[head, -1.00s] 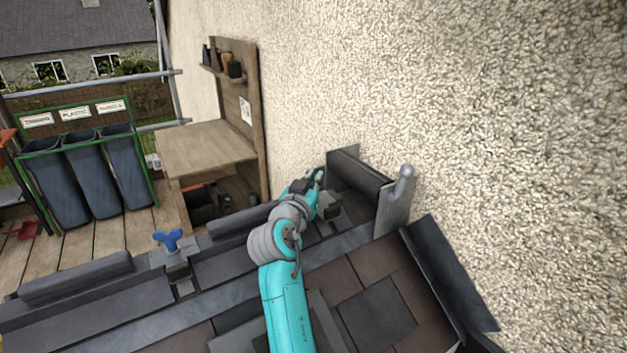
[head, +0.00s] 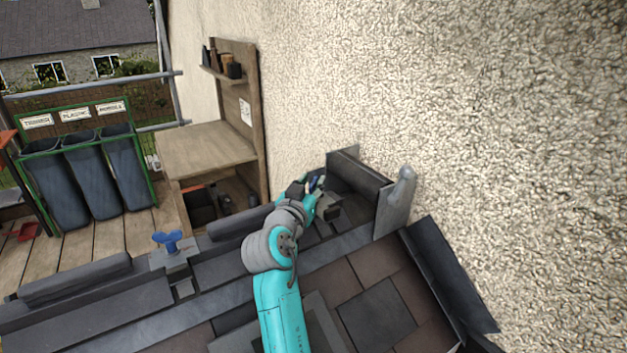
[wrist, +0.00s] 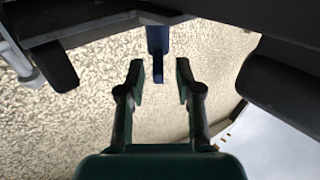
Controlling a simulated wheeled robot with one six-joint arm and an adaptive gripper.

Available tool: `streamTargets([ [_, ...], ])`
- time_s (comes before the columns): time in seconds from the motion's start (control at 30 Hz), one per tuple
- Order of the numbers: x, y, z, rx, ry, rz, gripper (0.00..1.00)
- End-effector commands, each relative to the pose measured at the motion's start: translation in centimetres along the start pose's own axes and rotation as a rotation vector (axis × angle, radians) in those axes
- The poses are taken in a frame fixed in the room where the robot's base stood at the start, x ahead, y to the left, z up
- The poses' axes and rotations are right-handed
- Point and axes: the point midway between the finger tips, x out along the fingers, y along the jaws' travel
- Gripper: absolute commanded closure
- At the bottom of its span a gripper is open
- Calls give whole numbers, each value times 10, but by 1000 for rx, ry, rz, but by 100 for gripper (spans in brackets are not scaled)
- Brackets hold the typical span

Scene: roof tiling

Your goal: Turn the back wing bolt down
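A blue wing bolt (wrist: 157,45) shows in the wrist view, edge on, hanging down from a dark part at the top. My gripper (wrist: 160,74) is open, with one finger on each side of the bolt's lower end and a gap on both sides. In the head view my gripper (head: 313,190) is at the far end of the ridge, close to the wall, and largely hides the bolt there. Another blue wing bolt (head: 168,241) stands upright on a grey clamp at the left of the ridge, away from my gripper.
The rough wall (head: 430,90) rises close behind and right of my gripper. A grey upright plate (head: 394,207) with a rounded top stands just right of it. Dark ridge pieces (head: 75,278) line the roof. A wooden bench (head: 205,150) and bins (head: 90,180) stand at the left.

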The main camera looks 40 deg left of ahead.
Motion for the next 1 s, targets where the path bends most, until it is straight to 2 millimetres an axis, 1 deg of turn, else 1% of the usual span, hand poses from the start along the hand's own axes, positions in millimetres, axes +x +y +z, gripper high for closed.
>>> streamTargets([
  [0.03,-10,-1,1,0,0,-2,66],
  [0.3,-64,0,0,0,1,-2,66],
  [0.4,-80,0,0,1,2,-1,66],
  [0.5,-91,0,-1,1,2,0,66],
  [0.6,-98,0,-1,1,2,0,66],
  [0.7,-101,0,-1,1,2,0,66],
  [1.0,-102,1,-1,1,2,1,66],
])
